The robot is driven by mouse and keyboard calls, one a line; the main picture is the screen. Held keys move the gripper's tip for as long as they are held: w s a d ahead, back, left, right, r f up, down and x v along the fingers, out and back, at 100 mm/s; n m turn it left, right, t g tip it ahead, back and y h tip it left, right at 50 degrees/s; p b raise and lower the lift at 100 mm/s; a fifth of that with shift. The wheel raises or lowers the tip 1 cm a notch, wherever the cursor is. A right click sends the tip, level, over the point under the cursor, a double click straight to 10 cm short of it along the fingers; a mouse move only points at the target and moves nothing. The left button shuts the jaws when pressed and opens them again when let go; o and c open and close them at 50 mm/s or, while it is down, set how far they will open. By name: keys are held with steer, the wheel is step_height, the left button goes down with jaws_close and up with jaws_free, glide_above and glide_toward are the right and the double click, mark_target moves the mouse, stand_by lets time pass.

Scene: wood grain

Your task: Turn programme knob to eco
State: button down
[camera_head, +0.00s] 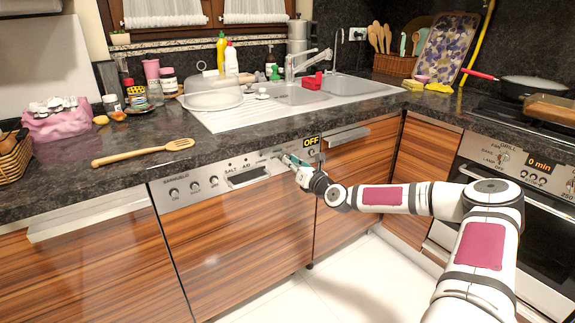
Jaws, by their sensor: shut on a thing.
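The dishwasher (235,225) has a wood-grain door and a silver control panel (215,182) along its top. My gripper (286,159) is at the right part of this panel, with its fingers against the front. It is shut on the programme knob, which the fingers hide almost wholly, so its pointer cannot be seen. A dark tag (311,141) above the right end of the panel reads OFF in yellow letters.
Several small round buttons (194,186) and a dark handle recess (248,176) lie left of my gripper. The countertop (130,160) overhangs the panel, with a wooden spoon (140,154) on it. An oven (520,205) stands at right; the floor (350,280) in front is clear.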

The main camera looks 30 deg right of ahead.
steer(key=shift+f+m, duration=0.15)
steer(key=shift+m, duration=0.15)
steer(key=m+b, duration=0.1)
steer(key=m, duration=0.3)
stand_by(0.4)
steer(key=m, duration=0.4)
steer(key=c, duration=1.5)
jaws_free()
